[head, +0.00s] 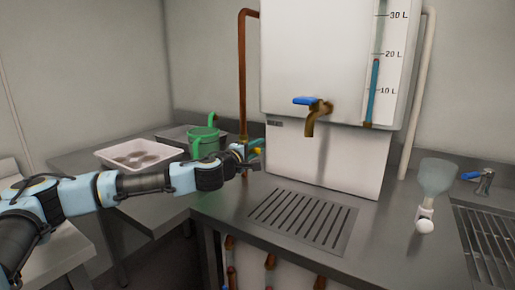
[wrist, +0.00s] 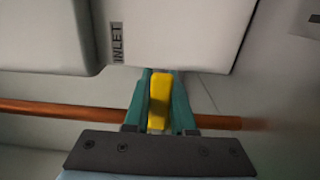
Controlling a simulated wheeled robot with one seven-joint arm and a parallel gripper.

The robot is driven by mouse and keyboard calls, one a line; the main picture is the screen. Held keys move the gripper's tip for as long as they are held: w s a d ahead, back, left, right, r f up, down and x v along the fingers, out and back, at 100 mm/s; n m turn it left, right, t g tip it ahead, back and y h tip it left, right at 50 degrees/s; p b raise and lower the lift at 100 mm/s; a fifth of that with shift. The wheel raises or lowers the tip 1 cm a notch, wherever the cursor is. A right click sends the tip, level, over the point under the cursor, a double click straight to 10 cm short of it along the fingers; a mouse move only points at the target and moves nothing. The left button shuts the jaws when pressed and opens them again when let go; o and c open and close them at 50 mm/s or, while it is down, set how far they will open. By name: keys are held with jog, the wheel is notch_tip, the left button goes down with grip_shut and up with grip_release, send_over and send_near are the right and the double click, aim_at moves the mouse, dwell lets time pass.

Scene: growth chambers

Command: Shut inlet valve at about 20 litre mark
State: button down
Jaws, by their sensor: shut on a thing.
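The white tank (head: 320,60) has a level gauge (head: 375,95) on its front right. Its blue column tops out just below the 20 L mark. A copper inlet pipe (head: 243,70) runs down the tank's left side. My gripper (head: 253,151) is beside the tank's lower left. In the wrist view my gripper (wrist: 160,110) is shut on the yellow valve lever (wrist: 160,95), which lies across the copper pipe (wrist: 60,112). An INLET label (wrist: 117,42) is near it. The valve body is mostly hidden.
A brass tap with a blue lever (head: 305,100) is on the tank front above a drain grate (head: 300,220). A green watering can (head: 205,140) and white tray (head: 138,150) stand left, near my arm. A flask (head: 436,178) and sink tap (head: 485,180) stand right.

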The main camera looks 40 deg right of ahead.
dwell(0.3)
jog(key=n, duration=0.1)
jog(key=r+n+b, duration=0.1)
jog(key=n, duration=0.1)
jog(key=r+n+b, duration=0.1)
jog(key=n, duration=0.1)
jog(key=shift+w+a+r, duration=0.1)
jog(key=shift+w+r, duration=0.15)
jog(key=shift+w, duration=0.1)
jog(key=c, duration=0.7)
grip_release()
jog(key=shift+c, duration=0.2)
jog(key=b+v, duration=0.3)
jog(key=v, duration=0.7)
jog(key=shift+s+a, duration=0.15)
jog(key=shift+a, duration=0.2)
